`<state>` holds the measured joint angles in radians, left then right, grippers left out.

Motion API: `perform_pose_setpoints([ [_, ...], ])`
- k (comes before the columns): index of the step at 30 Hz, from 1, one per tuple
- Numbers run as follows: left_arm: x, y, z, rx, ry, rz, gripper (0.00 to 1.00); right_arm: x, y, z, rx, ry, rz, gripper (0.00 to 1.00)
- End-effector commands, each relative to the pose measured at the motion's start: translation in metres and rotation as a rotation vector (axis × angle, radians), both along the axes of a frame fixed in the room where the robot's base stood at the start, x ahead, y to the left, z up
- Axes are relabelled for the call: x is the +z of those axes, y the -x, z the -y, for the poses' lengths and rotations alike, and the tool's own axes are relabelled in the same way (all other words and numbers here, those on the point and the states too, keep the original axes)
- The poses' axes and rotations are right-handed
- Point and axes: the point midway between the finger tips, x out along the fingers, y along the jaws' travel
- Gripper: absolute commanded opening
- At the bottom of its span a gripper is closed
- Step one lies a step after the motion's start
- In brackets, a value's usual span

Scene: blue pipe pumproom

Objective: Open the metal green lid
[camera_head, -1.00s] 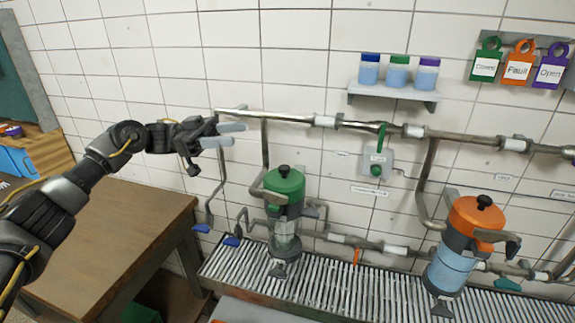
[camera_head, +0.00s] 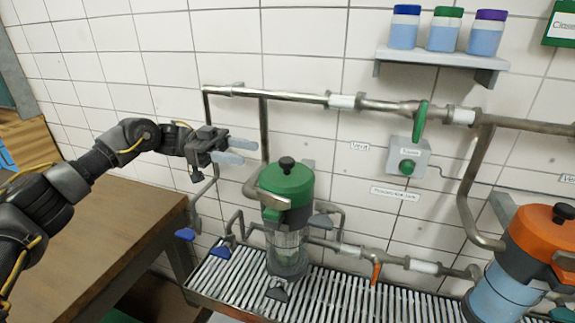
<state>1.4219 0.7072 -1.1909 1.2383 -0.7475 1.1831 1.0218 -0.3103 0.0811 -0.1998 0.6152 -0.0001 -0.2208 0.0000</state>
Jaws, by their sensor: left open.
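The metal green lid (camera_head: 287,183) with a black knob on top sits closed on a clear-bodied canister (camera_head: 287,250) over the grated bench. A green latch piece shows at its front left. My left gripper (camera_head: 241,151) is open and empty, in front of the wall, above and to the left of the lid. Its fingers point right and do not touch the lid. My right gripper is not in view.
An orange-lidded canister (camera_head: 545,235) stands at the right. Metal pipes (camera_head: 290,95) run along the tiled wall near the left gripper. A shelf (camera_head: 440,58) holds several jars. A wooden table (camera_head: 110,235) is at the left, and a slatted grate (camera_head: 340,295) lies below.

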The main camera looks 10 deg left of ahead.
Motion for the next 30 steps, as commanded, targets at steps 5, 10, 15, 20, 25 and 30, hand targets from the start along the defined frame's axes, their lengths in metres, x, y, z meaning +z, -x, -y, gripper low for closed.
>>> perform_pose_setpoints([
  [5,0.001,0.000,0.004,-0.004,0.000,0.001,0.51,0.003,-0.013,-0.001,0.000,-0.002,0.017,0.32],
  [10,0.004,0.005,0.025,-0.007,0.000,-0.001,0.51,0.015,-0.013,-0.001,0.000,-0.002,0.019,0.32],
  [15,0.005,0.012,0.056,-0.005,0.002,-0.001,0.51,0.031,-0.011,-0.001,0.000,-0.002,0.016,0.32],
  [20,0.004,0.017,0.082,-0.002,0.001,-0.001,0.51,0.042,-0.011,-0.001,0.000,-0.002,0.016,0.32],
  [25,0.002,0.020,0.099,0.000,0.001,0.000,0.51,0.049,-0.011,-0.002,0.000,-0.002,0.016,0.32],
  [30,0.001,0.021,0.105,0.001,0.001,0.000,0.51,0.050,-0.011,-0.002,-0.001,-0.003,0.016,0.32],
])
